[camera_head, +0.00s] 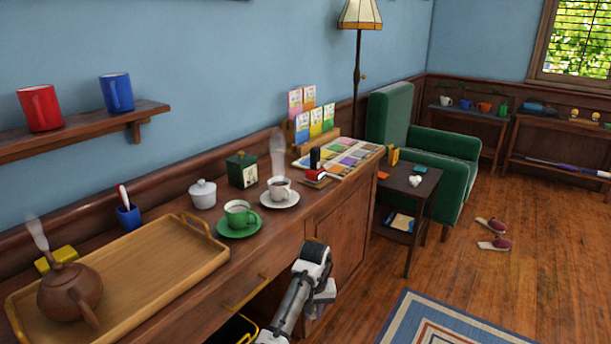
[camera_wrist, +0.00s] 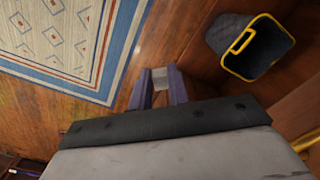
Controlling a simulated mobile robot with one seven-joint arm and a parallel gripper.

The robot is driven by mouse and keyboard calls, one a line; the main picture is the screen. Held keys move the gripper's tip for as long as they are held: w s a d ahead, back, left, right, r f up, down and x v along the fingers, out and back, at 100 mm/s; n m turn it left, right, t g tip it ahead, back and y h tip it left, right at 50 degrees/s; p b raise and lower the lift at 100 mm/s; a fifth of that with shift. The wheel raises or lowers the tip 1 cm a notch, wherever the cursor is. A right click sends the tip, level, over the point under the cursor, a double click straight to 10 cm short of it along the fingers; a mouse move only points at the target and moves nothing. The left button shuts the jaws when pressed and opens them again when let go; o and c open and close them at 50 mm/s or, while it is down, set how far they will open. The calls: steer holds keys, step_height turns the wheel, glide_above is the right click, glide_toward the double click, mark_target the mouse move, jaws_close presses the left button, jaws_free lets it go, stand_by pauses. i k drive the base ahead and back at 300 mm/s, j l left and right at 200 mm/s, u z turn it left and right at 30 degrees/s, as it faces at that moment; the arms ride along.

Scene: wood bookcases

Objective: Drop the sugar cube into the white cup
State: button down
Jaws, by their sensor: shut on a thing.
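The white cup (camera_head: 281,184) stands upright on a white saucer on the wooden sideboard, with dark liquid inside and steam above it. In the wrist view, my gripper (camera_wrist: 161,86) has its two fingers shut on a small pale grey-white block, which looks like the sugar cube (camera_wrist: 160,75). In the head view, my gripper (camera_head: 325,291) is in front of the sideboard, below its top and to the lower right of the cup. The cube cannot be made out there. The cup is outside the wrist view.
A green cup (camera_head: 238,209) on a green saucer stands left of the white cup. A lidded white bowl (camera_head: 203,195), a wooden tray (camera_head: 190,261) and a teapot (camera_head: 70,290) are farther left. A yellow-rimmed bin (camera_wrist: 258,50) is below.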

mark_target(281, 195)
steer(key=i+l+z, duration=0.15)
steer(key=z, duration=0.85)
steer(key=i+z, duration=0.15)
steer(key=i, duration=0.9)
steer(key=i+z, duration=0.25)
steer(key=i, duration=0.2)
steer(key=i+j+z, duration=0.2)
steer(key=i, duration=0.25)
steer(key=i+z, duration=0.3)
steer(key=z, duration=0.2)
steer(key=i+z, duration=0.3)
steer(key=z, duration=0.2)
steer(key=i+z, duration=0.45)
steer(key=i, duration=0.3)
steer(key=u, duration=3.3)
steer(key=k, duration=0.05)
